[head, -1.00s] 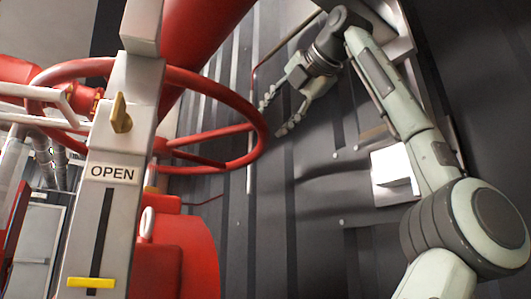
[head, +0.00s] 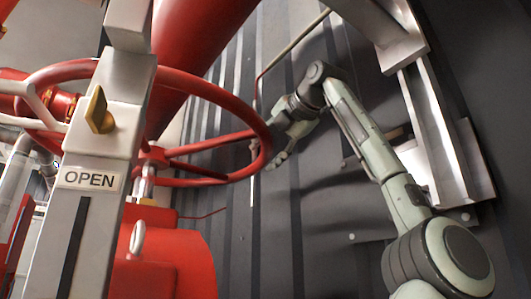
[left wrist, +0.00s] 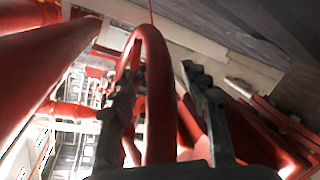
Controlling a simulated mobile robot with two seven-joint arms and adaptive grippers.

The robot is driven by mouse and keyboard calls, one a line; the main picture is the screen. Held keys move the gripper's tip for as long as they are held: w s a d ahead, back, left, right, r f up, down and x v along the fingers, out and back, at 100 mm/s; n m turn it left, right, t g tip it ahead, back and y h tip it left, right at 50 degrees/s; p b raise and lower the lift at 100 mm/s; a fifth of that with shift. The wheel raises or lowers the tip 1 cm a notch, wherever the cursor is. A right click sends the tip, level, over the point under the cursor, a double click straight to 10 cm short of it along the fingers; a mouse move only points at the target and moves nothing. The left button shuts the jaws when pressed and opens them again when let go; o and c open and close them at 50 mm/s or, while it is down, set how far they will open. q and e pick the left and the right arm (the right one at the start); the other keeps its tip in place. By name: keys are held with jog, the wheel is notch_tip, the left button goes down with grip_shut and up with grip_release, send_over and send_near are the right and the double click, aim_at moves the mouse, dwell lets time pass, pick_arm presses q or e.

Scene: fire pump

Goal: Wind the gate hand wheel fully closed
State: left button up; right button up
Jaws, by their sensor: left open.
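The red hand wheel (head: 215,92) spans the left half of the head view, partly hidden behind a grey post (head: 108,150) with an OPEN label (head: 90,180). My left gripper (head: 266,157) is at the wheel's right edge, its fingers open. In the left wrist view the red rim (left wrist: 158,95) runs between the two dark fingers of the gripper (left wrist: 163,85), with a visible gap on the right side. Whether the left finger touches the rim I cannot tell. My right gripper is not in view.
A thick red pipe (head: 200,45) rises behind the wheel, and a red pump body (head: 165,262) stands below it. A brass pointed piece (head: 99,112) sticks out of the post. A dark ribbed wall (head: 315,240) lies behind my arm.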

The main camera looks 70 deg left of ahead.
pick_arm(q)
jog(key=shift+a+f, duration=0.1)
jog(key=shift+a, duration=0.15)
grip_shut()
jog(key=shift+s, duration=0.1)
